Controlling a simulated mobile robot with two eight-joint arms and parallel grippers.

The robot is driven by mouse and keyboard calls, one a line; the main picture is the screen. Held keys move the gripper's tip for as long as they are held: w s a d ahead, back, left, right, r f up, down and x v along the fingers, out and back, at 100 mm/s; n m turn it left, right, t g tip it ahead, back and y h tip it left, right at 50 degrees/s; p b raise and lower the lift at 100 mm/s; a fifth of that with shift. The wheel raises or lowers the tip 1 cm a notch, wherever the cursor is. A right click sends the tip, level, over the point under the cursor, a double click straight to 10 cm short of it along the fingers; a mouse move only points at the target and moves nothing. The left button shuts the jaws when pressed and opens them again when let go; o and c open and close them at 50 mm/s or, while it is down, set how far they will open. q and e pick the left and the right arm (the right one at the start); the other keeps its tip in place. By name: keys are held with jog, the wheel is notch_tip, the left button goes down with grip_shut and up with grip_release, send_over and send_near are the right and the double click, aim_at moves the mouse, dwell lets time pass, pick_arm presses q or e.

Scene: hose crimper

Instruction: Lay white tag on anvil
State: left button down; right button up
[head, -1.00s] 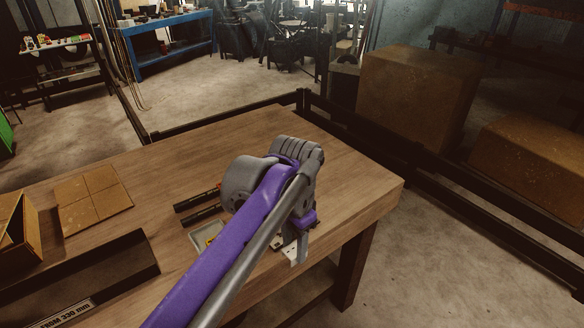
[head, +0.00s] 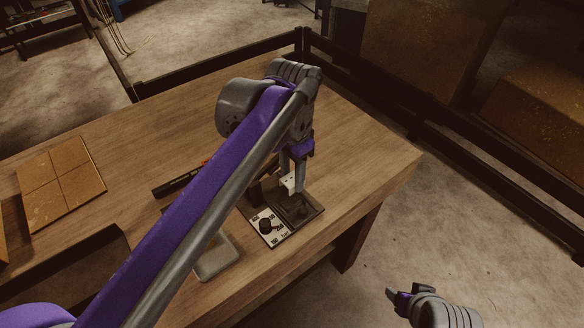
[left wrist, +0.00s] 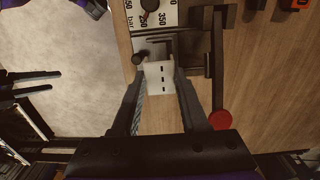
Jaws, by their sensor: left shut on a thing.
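The white tag (head: 287,182) is a small pale plate with dark slots, clearest in the left wrist view (left wrist: 161,78). My left gripper (head: 294,178) is shut on it, one finger on each side. The anvil is not clearly distinguishable. My right gripper (head: 396,299) is open and empty, off the bench's right side.
A grey tray (head: 216,260) and a black bar (head: 176,182) lie left of the crimper. A cardboard sheet (head: 60,182) lies further left. The bench's right end (head: 385,165) is bare.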

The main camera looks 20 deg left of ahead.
aim_at(292, 201)
pick_arm(q)
notch_tip(292, 201, down, 6)
jog(key=b, duration=0.3)
jog(key=shift+b, duration=0.35)
jog(key=shift+f, duration=0.55)
jog(key=shift+f, duration=0.3)
dwell(0.7)
jog(key=shift+f, duration=0.2)
dwell(1.1)
jog(key=shift+c, duration=1.8)
grip_release()
jog(key=shift+a, duration=0.1)
